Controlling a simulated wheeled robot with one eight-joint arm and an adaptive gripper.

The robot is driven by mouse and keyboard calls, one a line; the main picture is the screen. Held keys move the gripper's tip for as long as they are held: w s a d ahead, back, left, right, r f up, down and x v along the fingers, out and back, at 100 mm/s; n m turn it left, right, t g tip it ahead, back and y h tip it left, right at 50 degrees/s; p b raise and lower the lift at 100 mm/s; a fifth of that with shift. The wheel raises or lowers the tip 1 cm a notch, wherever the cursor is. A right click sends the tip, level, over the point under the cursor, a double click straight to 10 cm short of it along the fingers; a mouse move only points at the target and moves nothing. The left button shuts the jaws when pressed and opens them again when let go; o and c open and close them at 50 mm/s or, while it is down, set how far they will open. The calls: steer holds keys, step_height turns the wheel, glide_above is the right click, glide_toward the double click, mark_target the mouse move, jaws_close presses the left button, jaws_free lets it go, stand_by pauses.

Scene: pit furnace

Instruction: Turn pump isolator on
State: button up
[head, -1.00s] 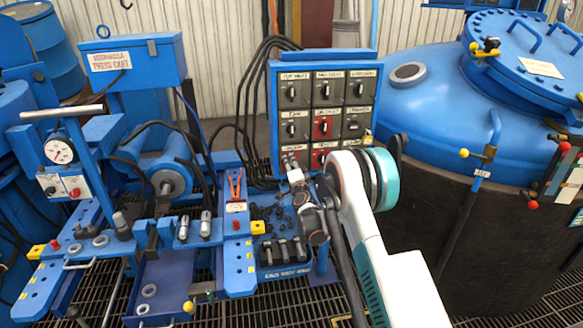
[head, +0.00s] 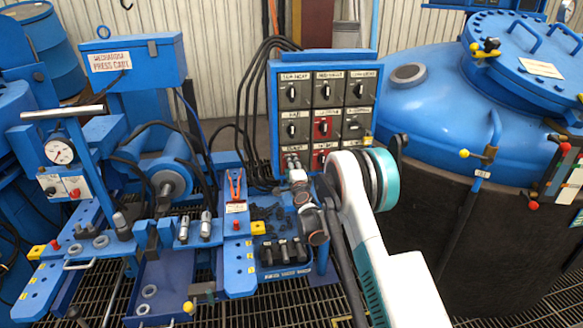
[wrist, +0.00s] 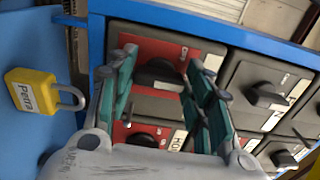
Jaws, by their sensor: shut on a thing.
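The blue switch panel (head: 272,110) carries rows of grey and red plates with black rotary knobs. My gripper (head: 291,161) is at its lower left part in the head view and covers some of the bottom row. In the wrist view my gripper (wrist: 163,64) has its green-sided fingers on either side of a black knob (wrist: 158,74) on a red plate (wrist: 148,48), and is shut on it. The fingers hide parts of the plate. I cannot read which label belongs to this knob, nor tell its exact setting.
A yellow padlock (wrist: 32,92) hangs left of the plates in the wrist view. A second knob (wrist: 142,140) is just below the held one, and a grey-plate knob (wrist: 266,96) is to the right. The blue press cart (head: 240,262) and a large blue-topped vessel (head: 430,85) flank my arm.

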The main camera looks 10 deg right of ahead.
steer(key=o, duration=0.8)
steer(key=shift+s, duration=0.1)
steer(key=s, duration=1.1)
steer(key=shift+s, duration=0.4)
